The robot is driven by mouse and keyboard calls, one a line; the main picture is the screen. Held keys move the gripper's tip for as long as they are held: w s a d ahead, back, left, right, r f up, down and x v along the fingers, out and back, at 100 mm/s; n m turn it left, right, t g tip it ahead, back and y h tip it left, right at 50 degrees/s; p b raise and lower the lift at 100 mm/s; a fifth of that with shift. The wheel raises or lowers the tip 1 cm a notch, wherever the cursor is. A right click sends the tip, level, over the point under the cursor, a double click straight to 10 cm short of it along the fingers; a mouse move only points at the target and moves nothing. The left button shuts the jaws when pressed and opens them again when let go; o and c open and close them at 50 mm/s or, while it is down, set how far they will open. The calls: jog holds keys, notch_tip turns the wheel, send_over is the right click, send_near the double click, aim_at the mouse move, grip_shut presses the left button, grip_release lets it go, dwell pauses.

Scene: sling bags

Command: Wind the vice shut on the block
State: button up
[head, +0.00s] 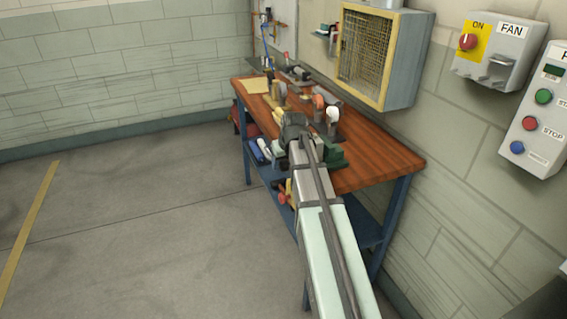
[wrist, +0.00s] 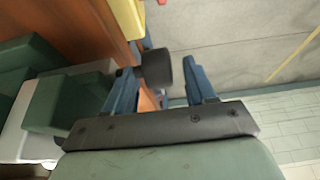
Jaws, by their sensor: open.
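The green vice (head: 337,154) is on the near part of the wooden bench, partly hidden behind my arm in the head view. In the wrist view its green body (wrist: 65,103) fills the left side. A pale grey bar runs from it towards a dark knob-like piece (wrist: 157,68), which looks like the end of the vice's handle. My gripper (wrist: 158,75) is open, with its blue fingers either side of this dark piece; I cannot tell whether they touch it. I cannot clearly make out the block or the jaw gap.
The wooden bench (head: 385,158) holds several tools and small objects towards its far end. A yellow object (wrist: 130,17) shows beyond the fingers. A yellow-framed mesh box (head: 375,52), a fan switch (head: 495,50) and a button panel are on the right wall. The floor left of the bench is clear.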

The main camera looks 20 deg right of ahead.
jog(key=shift+f, duration=0.15)
jog(key=shift+c, duration=0.4)
jog(key=c, duration=0.9)
